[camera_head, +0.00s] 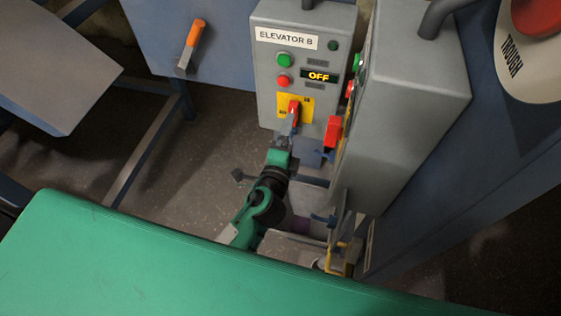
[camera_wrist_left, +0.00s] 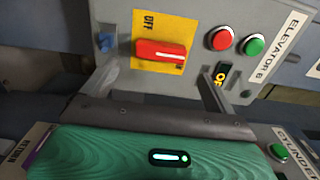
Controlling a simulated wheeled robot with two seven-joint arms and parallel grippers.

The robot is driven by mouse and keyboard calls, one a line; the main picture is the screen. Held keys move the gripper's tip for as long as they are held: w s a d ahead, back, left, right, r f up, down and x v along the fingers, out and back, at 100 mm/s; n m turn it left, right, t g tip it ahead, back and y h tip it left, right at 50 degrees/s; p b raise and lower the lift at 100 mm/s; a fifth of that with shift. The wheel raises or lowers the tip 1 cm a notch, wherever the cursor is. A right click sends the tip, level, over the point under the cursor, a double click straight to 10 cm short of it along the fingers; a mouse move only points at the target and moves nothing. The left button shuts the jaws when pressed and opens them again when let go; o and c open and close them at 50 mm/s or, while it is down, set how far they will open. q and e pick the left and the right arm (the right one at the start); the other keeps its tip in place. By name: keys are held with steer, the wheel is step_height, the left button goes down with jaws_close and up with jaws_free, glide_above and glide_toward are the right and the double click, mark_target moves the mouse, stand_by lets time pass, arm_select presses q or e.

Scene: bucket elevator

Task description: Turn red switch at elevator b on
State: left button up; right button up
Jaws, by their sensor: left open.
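The elevator B box (camera_head: 265,75) is grey and its display (camera_head: 319,76) reads OFF. Its red switch (camera_head: 294,108) sits on a yellow plate low on the front, with the handle roughly upright in the head view. In the left wrist view the red switch (camera_wrist_left: 160,52) lies crosswise, with OFF printed on the plate above its left part. My left gripper (camera_head: 291,127) is just below the switch, its fingers partly hidden. In the wrist view the left gripper (camera_wrist_left: 158,72) is open, its fingers on either side of the switch. I cannot tell any contact. My right gripper is not in view.
A second grey box (camera_head: 415,100) stands close on the right, with its own red switch (camera_head: 332,131) near my left gripper. Green (camera_head: 285,60) and red (camera_head: 284,81) buttons sit above the switch. An orange handle (camera_head: 195,33) is at upper left.

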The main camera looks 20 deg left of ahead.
arm_select(q)
steer(key=s+b, duration=0.2)
steer(key=s, duration=0.6)
steer(key=shift+b, duration=0.35)
steer(key=shift+s, duration=0.1)
